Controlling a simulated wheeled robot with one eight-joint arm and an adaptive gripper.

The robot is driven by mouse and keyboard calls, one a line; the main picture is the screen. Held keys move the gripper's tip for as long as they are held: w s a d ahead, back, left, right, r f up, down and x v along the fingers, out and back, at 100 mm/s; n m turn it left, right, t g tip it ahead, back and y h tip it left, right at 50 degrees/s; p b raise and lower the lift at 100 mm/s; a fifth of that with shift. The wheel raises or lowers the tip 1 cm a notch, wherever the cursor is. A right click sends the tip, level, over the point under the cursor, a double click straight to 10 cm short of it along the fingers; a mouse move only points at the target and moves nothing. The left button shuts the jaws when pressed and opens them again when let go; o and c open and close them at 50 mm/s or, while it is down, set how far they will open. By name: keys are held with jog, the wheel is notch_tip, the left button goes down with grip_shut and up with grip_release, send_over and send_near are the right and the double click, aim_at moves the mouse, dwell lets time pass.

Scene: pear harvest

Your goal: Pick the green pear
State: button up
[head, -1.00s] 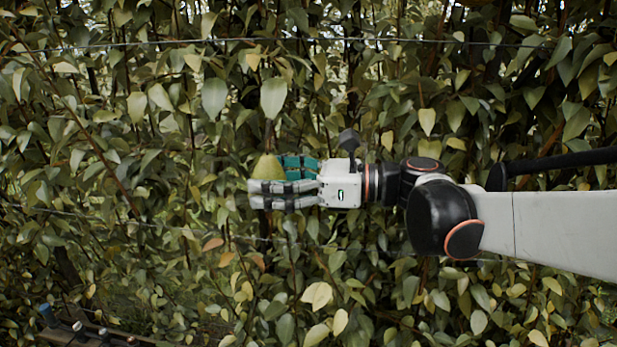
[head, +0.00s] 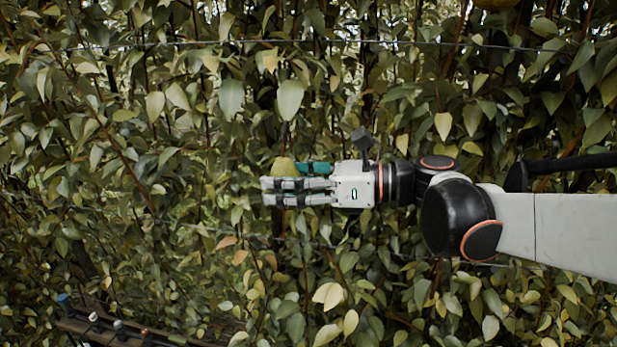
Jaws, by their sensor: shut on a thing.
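The green pear (head: 285,167) shows in the head view just left of the middle, in front of the hedge. Only its upper part is visible; the fingers hide the rest. My gripper (head: 283,184) comes in from the right and is shut on the pear, with grey fingers on the near side and a teal finger behind. A thin stem and a pale leaf show above the pear; I cannot tell whether they are joined to it.
Dense leaves and thin branches fill the view around my gripper. A wire (head: 420,42) runs across the top. Another round fruit (head: 495,3) shows at the top edge. A dark rail with several pegs (head: 120,330) lies at the lower left.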

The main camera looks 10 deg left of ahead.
jog(key=shift+s+d, duration=0.15)
jog(key=shift+s, duration=0.05)
jog(key=shift+m, duration=0.3)
jog(key=shift+s+d+r+h+p, duration=0.1)
jog(key=shift+s+r+h+p, duration=0.1)
jog(key=shift+h+p, duration=0.3)
jog(key=shift+s+d+m+p, duration=0.15)
jog(key=shift+s+m+p, duration=0.15)
jog(key=shift+m, duration=0.2)
jog(key=shift+s+d+r+m+g+h+p, duration=0.15)
jog(key=shift+m+g+h+p, duration=0.15)
jog(key=shift+h+p, duration=0.15)
jog(key=shift+s+d, duration=0.1)
jog(key=shift+s, duration=0.1)
